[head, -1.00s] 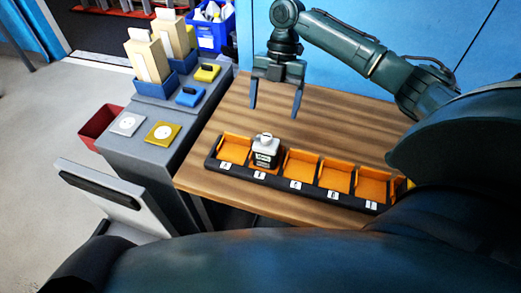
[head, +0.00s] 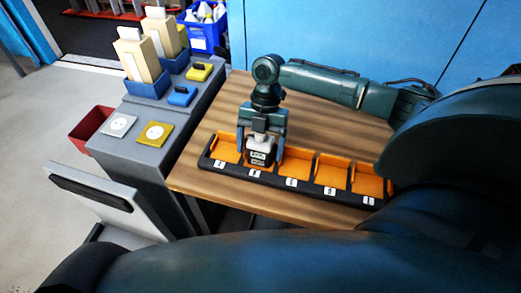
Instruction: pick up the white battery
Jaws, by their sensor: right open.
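The white battery (head: 261,151), with a white top and a dark label band, stands upright in the second compartment from the left of the orange tray with a black front (head: 305,186). My right gripper (head: 260,155) points down over it. Its two fingers are open, one on the left side and one on the right side of the battery. I cannot tell whether they touch it. My left gripper is not in view.
The tray's other visible compartments (head: 331,170) look empty. The wooden table (head: 215,188) is clear around the tray. A grey bench (head: 150,115) on the left holds blue holders with beige packs (head: 140,58), switches and sockets. A blue bin (head: 205,30) stands behind.

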